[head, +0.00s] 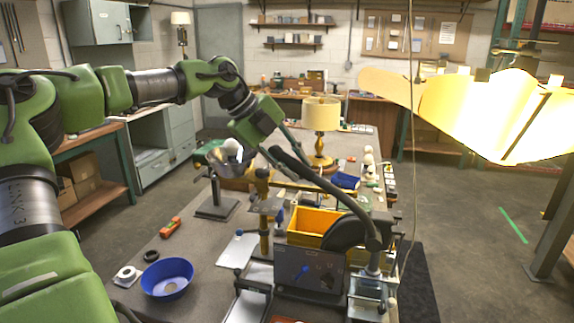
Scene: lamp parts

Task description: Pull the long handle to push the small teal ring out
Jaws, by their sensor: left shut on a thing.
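The long handle (326,188) is a dark curved lever. It runs from my left gripper (280,150) down and right to a metal press (368,285) at the table's near right side. My left gripper is shut on the handle's upper end and holds it raised and tilted. Its fingertips are small and partly hidden. I cannot make out the small teal ring. My right gripper is not in view.
A yellow bin (310,222) and a dark panel (308,270) stand beside the press. A blue bowl (167,278) and a white roll (127,275) lie at near left. A lamp with a yellow shade (321,114) stands farther back. A cord (412,130) hangs at right.

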